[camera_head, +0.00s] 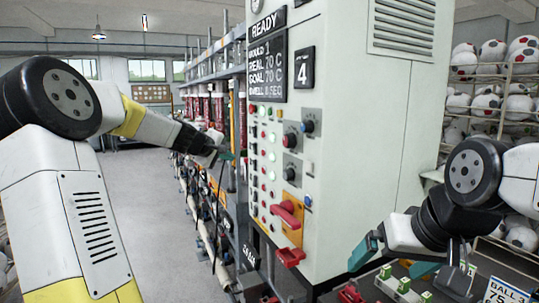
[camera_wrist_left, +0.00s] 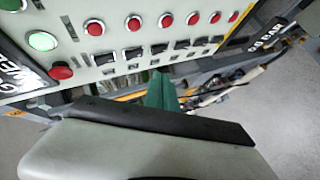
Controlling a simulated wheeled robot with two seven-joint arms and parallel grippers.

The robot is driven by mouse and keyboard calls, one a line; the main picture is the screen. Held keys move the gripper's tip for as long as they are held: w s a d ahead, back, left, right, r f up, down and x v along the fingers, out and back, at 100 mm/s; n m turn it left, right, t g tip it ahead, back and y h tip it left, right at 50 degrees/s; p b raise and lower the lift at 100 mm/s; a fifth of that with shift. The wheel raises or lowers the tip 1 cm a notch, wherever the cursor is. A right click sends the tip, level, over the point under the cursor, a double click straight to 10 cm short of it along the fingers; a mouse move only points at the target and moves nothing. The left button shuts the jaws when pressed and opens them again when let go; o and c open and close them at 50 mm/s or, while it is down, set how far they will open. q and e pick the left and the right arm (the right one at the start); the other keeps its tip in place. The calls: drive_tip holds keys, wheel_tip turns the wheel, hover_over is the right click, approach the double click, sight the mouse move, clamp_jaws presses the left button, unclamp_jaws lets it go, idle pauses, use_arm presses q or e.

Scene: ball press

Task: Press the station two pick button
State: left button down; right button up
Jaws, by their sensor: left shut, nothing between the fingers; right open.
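A grey press cabinet (camera_head: 340,150) carries a control panel with several red and green buttons (camera_head: 268,150). I cannot tell which button is the station two pick button; no such label is readable. My left gripper (camera_head: 226,156) is shut and empty, at the left edge of the panel, apart from the buttons as far as I can see. In the left wrist view its teal fingertips (camera_wrist_left: 161,92) are below a row of black switches (camera_wrist_left: 160,52) and red buttons (camera_wrist_left: 165,20). A green button (camera_wrist_left: 42,41) glows at left. My right gripper (camera_head: 396,262) is open and empty at lower right.
A red handle (camera_head: 287,214) on a yellow plate juts from the panel. A display (camera_head: 268,68) under a READY sign and a plate with 4 (camera_head: 304,67) are above. Ball racks (camera_head: 490,95) stand at right. Open floor (camera_head: 150,200) lies left of the press line.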

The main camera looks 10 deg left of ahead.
use_arm(q)
drive_tip(key=w+d, duration=0.4)
drive_tip(key=d, duration=0.3)
drive_tip(key=shift+w, duration=0.4)
drive_tip(key=shift+d, duration=0.15)
idle(1.7)
drive_tip(key=shift+w+d, duration=0.25)
drive_tip(key=shift+w+d, duration=0.2)
drive_tip(key=shift+d, duration=0.15)
idle(0.6)
idle(0.3)
drive_tip(key=shift+s+a, duration=0.45)
drive_tip(key=shift+a, duration=0.2)
drive_tip(key=s+a, duration=0.2)
drive_tip(key=a, duration=0.2)
drive_tip(key=shift+s+a, duration=0.1)
drive_tip(key=shift+s, duration=0.3)
